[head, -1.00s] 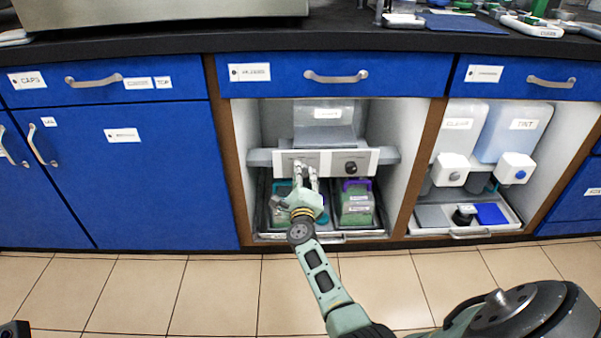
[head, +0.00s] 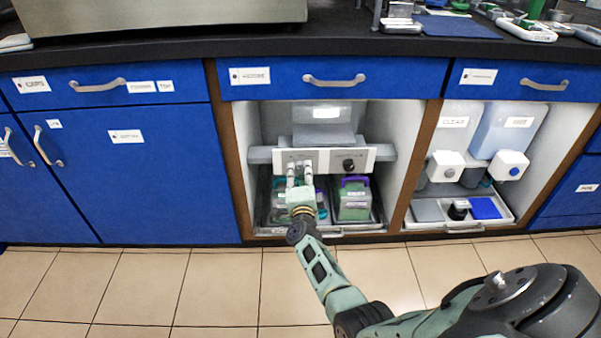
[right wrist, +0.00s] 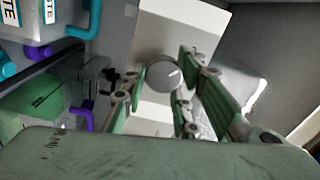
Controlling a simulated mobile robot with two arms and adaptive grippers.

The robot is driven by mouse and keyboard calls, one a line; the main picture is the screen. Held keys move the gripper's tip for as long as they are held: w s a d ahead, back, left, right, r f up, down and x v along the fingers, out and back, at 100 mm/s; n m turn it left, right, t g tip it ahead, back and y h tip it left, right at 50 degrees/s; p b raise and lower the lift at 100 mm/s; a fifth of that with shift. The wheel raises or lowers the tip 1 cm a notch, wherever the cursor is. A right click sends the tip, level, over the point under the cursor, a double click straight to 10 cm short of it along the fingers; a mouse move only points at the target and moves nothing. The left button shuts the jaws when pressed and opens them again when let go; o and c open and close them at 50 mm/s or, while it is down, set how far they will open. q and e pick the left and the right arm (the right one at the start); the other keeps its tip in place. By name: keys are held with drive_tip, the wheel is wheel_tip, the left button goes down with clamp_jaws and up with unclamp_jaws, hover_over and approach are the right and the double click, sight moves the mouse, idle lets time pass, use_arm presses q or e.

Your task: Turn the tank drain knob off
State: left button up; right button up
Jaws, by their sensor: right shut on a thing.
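A white control panel (head: 324,160) sits under a grey tank (head: 325,130) in the open middle bay. It has a black knob (head: 348,165) on its right side. My right gripper (head: 299,170) reaches its left side and hides the part there. In the right wrist view a round grey knob (right wrist: 164,75) with a pale line lies between the two fingers of my gripper (right wrist: 163,82), which are shut on it. I cannot read the panel's labels. My left gripper is not in view.
Containers stand in a tray below the panel, including a green one with a purple handle (head: 354,198). The bay to the right holds two tanks with white dispensers (head: 446,167). Cabinet walls border the bay. The tiled floor (head: 120,290) in front is clear.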

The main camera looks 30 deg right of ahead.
drive_tip(key=shift+s+a+f+n, duration=0.2)
drive_tip(key=shift+f+n, duration=0.1)
drive_tip(key=shift+f, duration=0.25)
drive_tip(key=o, duration=1)
drive_tip(key=shift+w+r, duration=0.1)
drive_tip(key=shift+d+r, duration=0.1)
drive_tip(key=shift+r, duration=0.05)
drive_tip(key=v, duration=0.7)
